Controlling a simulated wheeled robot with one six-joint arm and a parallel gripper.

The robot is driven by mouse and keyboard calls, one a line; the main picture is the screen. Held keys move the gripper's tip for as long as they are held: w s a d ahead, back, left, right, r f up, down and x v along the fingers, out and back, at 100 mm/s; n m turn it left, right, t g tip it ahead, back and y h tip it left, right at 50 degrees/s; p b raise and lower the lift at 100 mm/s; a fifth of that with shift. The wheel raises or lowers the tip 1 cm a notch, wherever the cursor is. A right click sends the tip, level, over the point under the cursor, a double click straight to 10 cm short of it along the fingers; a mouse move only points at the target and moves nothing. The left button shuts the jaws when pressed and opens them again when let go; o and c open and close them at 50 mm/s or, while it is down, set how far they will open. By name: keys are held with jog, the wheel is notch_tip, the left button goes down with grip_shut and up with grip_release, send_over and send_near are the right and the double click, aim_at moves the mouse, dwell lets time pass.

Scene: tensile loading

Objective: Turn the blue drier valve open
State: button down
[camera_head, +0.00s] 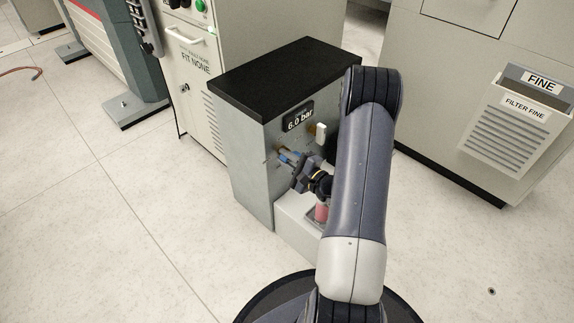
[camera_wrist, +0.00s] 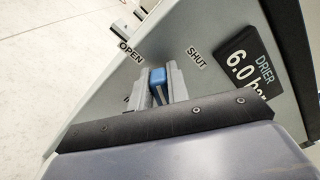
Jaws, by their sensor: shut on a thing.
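The drier is a grey cabinet (camera_head: 250,165) with a black top and a "6.0 bar" display (camera_head: 298,116), which also shows in the wrist view (camera_wrist: 246,65). The blue drier valve handle (camera_head: 286,155) is on its front face. In the wrist view the blue handle (camera_wrist: 158,76) sits between my two grey fingers, and my gripper (camera_wrist: 158,88) is shut on it. The OPEN label (camera_wrist: 130,53) is to its left and the SHUT label (camera_wrist: 198,60) to its right. In the head view my gripper (camera_head: 296,162) reaches the face and partly covers the valve.
A low pale block (camera_head: 292,226) with a reddish item (camera_head: 321,212) stands below my arm at the drier's front. A white fitting (camera_head: 321,131) is right of the valve. A "FIT NONE" cabinet (camera_head: 196,85) is behind, and a "FILTER FINE" cabinet (camera_head: 440,80) right.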

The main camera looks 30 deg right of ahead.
jog(key=n+b, duration=0.1)
jog(key=f+n+b, duration=0.1)
jog(key=shift+a+n, duration=0.15)
jog(key=shift+n, duration=0.15)
jog(key=shift+f+n+b, duration=0.25)
jog(key=shift+n+b, duration=0.1)
jog(key=shift+n, duration=1.05)
jog(key=c, duration=1.4)
grip_release()
jog(key=shift+o, duration=0.2)
jog(key=p+v, duration=0.2)
jog(key=v, duration=0.9)
jog(key=shift+p, duration=0.3)
jog(key=shift+w+a, duration=0.1)
jog(key=shift+w, duration=0.05)
